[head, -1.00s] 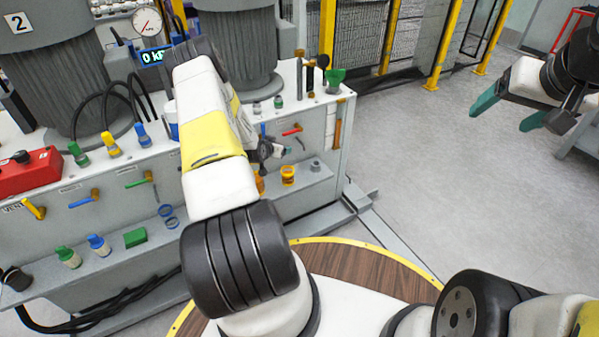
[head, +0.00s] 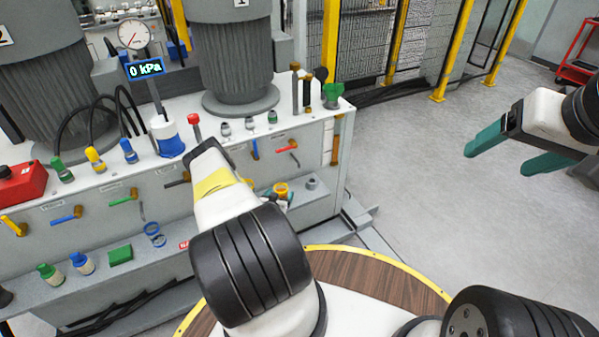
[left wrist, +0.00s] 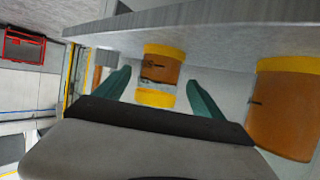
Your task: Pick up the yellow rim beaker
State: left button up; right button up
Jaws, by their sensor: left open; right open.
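An amber beaker with yellow bands (left wrist: 162,68) shows between the teal fingers of my open left gripper (left wrist: 159,78) in the left wrist view, with gaps at both sides. A second amber beaker with a yellow band (left wrist: 285,105) is at the right, outside the fingers. The wrist picture looks upside down. In the head view a yellow-rimmed beaker (head: 281,188) shows on the bench's lower shelf, beyond my left arm. That arm hides most of the gripper there; only bits of teal show beside the beaker. My right gripper (head: 497,164) is open and empty over the floor.
The shelf (left wrist: 220,30) lies close to the left fingers. The bench's upper top holds a blue-and-white container (head: 168,138), a gauge (head: 134,35) and several fittings. Valve handles (head: 288,147) stick out of its front.

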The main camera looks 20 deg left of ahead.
pick_arm(q)
jog(key=shift+x, duration=2.4)
jog(key=shift+r, duration=0.1)
jog(key=c, duration=1.6)
